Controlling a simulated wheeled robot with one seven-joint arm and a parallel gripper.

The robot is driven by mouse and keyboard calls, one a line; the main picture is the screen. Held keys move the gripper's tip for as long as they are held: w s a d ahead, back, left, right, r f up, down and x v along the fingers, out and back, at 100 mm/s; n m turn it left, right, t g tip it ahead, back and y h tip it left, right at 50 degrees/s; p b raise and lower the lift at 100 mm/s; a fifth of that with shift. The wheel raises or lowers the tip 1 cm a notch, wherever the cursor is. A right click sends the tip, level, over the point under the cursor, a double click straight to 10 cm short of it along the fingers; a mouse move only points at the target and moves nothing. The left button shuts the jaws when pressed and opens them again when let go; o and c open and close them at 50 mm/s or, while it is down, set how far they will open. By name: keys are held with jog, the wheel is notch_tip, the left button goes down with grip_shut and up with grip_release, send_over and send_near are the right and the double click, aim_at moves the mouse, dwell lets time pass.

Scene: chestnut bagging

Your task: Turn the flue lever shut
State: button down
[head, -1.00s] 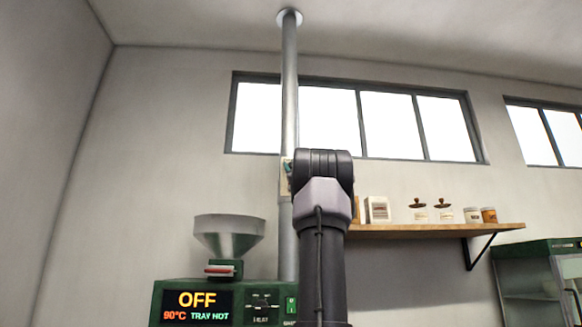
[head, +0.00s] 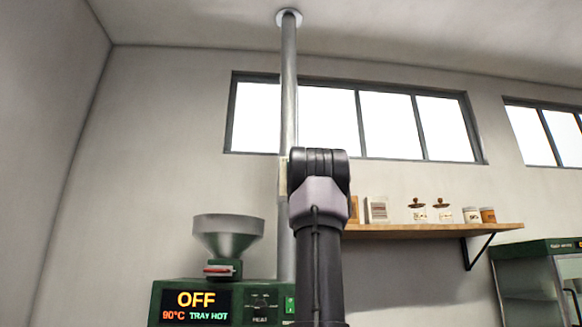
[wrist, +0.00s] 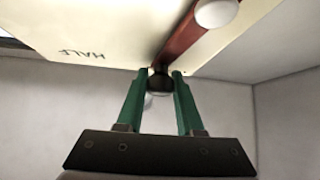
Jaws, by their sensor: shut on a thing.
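The flue lever (wrist: 195,38) is a red bar in the wrist view. It runs slantwise from a white round pivot (wrist: 216,12) at the top right down to a dark end knob. My gripper (wrist: 160,77) has its two green fingers shut on that end knob. Behind the lever is a cream plate (wrist: 100,30) with "HALF" printed on it, upside down in this view. In the head view the grey flue pipe (head: 289,90) rises to the ceiling. Only a sliver of the plate (head: 283,178) shows there; my arm hides the lever and gripper.
A green roaster (head: 170,290) with a metal hopper (head: 229,233) stands below the pipe; its display reads OFF, 90°C, TRAY HOT. A wooden shelf (head: 430,230) with several jars is at the right. Wall left of the pipe is clear.

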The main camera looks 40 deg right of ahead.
jog(key=s+d+f+m+g+h, duration=0.2)
jog(key=d+f+m+g+h, duration=0.1)
jog(key=m+g, duration=0.6)
jog(key=s+d+f+m+g+h, duration=0.2)
jog(key=m+g, duration=0.8)
jog(key=m, duration=0.8)
jog(key=shift+d+f+m+h, duration=0.3)
jog(key=shift+d+f+h, duration=0.4)
jog(key=shift+f+h, duration=0.9)
jog(key=shift+f+y, duration=0.3)
jog(key=shift+f, duration=0.05)
jog(key=c, duration=0.5)
grip_release()
jog(key=shift+c, duration=0.2)
jog(key=v, duration=1)
jog(key=shift+a, duration=0.4)
